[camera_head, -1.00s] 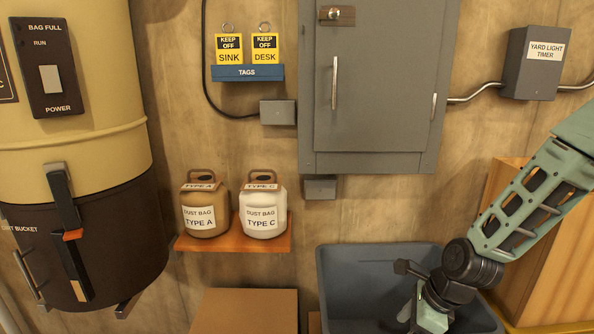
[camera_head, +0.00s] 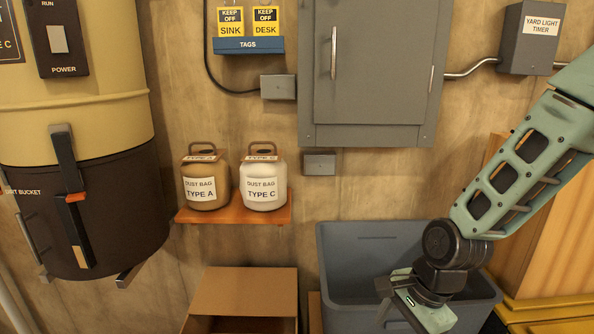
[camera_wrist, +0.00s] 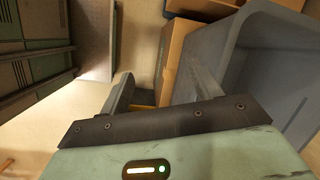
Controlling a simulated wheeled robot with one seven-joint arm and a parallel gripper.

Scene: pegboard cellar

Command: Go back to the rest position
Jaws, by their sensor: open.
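My gripper (camera_head: 388,306) is in front of the grey bin (camera_head: 352,292) in the head view, low in the picture. It is open and empty, its fingers partly cut off or hidden there. In the wrist view, the two grey fingers of my gripper (camera_wrist: 160,92) stand well apart with nothing between them. The bin (camera_wrist: 262,62) is to their right, and the brown cardboard box (camera_wrist: 184,48) is beyond them.
An open cardboard box (camera_head: 245,292) stands left of the bin. Two dust bag canisters, type A (camera_head: 206,188) and type C (camera_head: 262,186), stand on a small wall shelf (camera_head: 232,213). A grey cabinet (camera_head: 370,75) hangs above. The dust collector (camera_head: 95,200) is at left.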

